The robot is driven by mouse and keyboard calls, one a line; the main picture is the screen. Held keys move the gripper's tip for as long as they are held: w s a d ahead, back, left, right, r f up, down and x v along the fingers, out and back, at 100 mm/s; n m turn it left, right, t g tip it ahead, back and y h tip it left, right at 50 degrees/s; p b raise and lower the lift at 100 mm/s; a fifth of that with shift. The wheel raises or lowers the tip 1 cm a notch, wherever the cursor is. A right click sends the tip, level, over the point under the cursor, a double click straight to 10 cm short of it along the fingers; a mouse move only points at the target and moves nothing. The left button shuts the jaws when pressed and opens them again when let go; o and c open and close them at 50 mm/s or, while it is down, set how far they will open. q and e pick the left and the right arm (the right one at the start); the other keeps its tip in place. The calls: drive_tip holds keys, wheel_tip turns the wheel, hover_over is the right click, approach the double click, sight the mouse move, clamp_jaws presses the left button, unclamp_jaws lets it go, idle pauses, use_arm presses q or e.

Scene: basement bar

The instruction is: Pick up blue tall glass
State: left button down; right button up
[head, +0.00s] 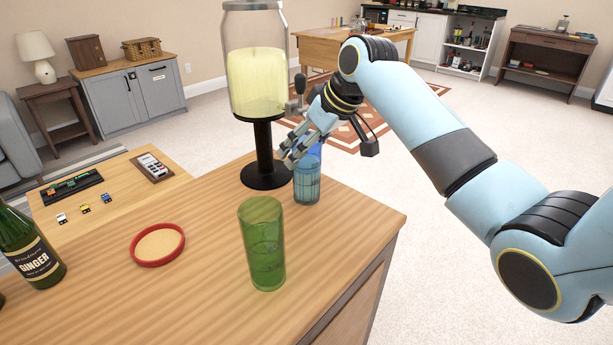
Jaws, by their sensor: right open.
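The blue tall glass (307,184) stands upright on the wooden counter, close to the black base of the drink dispenser. My right gripper (288,160) is open, its fingers at the upper part of the glass and partly covering its rim. I cannot tell whether the fingers touch the glass. My left gripper is not in view.
A green tall glass (262,245) stands in front of the blue one. The dispenser (257,85) with yellow liquid rises just behind it. A red-rimmed round coaster (158,244) and a ginger bottle (28,250) are to the left. The counter's right edge is near the glasses.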

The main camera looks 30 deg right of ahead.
drive_tip(key=shift+w+f, duration=0.1)
drive_tip(key=shift+f, duration=0.1)
drive_tip(key=shift+r, duration=0.1)
clamp_jaws()
idle(0.4)
